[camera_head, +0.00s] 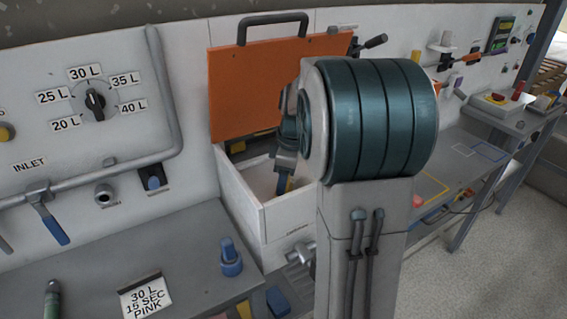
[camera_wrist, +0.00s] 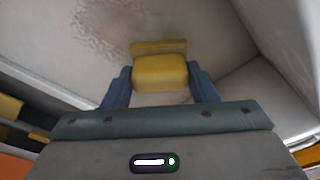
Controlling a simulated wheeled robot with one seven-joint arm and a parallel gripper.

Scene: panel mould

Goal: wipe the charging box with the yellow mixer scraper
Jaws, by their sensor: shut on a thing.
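The charging box (camera_head: 240,200) is a white open box on the wall, with its orange lid (camera_head: 255,95) raised. My gripper (camera_head: 284,184) reaches down inside the box, partly hidden by my own arm. In the wrist view my gripper (camera_wrist: 160,88) has its blue fingers shut on the yellow mixer scraper (camera_wrist: 160,70). The scraper's flat edge faces a pale inner surface of the box (camera_wrist: 215,30). I cannot tell if it touches. A greyish speckled patch of residue (camera_wrist: 97,30) lies to the scraper's upper left.
A grey bench (camera_head: 190,260) with a blue-topped fitting (camera_head: 230,258) and a sign card (camera_head: 146,298) lies at the lower left. Pipes and a dial (camera_head: 95,101) are on the left wall. The box walls closely surround my gripper.

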